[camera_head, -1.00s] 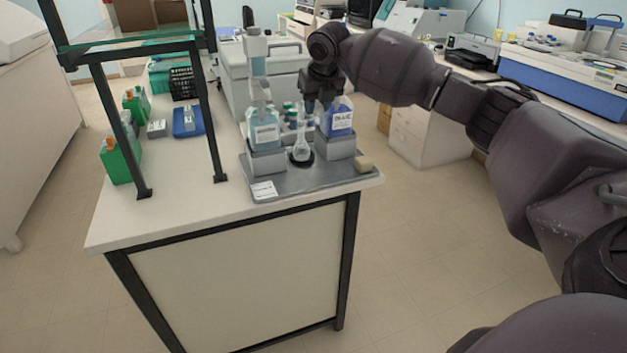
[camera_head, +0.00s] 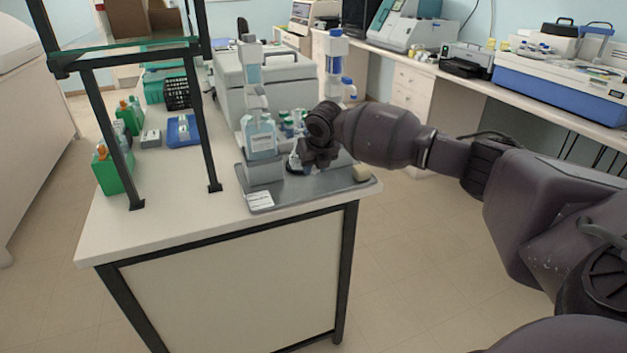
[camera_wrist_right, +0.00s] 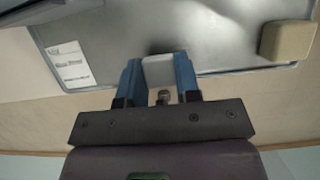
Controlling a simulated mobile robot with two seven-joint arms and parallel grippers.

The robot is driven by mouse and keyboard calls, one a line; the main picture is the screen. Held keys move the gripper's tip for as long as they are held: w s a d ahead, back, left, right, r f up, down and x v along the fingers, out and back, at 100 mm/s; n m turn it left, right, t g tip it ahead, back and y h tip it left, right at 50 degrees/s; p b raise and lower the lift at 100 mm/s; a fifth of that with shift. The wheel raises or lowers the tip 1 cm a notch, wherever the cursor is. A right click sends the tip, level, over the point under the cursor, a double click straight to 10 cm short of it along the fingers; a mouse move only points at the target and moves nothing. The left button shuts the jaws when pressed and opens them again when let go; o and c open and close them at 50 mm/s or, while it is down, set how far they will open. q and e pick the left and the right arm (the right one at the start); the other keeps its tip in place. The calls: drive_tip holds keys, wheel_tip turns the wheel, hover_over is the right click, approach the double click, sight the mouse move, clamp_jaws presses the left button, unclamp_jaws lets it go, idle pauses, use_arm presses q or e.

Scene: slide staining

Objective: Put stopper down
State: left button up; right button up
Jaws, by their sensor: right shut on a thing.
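My right gripper (camera_head: 312,158) is low over the middle of the grey tray (camera_head: 290,199), in front of the flask's place. In the right wrist view its two blue fingers (camera_wrist_right: 159,78) are closed on a small whitish stopper (camera_wrist_right: 158,70), with the tray's metal surface (camera_wrist_right: 190,35) beyond it. I cannot tell whether the stopper touches the tray. The glass flask (camera_head: 294,161) is mostly hidden behind my gripper. My left gripper is not in view.
A labelled bottle (camera_head: 261,139) stands on a grey block (camera_head: 264,171) at the tray's left. A beige block (camera_head: 361,173) lies at the tray's right corner. A label card (camera_head: 259,199) lies at the front. A dark frame (camera_head: 200,130) stands to the left.

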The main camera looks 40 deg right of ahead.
sight(315, 173)
wheel_tip(315, 173, down, 4)
drive_tip(key=shift+f, duration=0.25)
drive_tip(key=shift+f, duration=0.15)
drive_tip(key=o, duration=0.8)
drive_tip(key=shift+c, duration=0.2)
drive_tip(key=shift+o, duration=0.7)
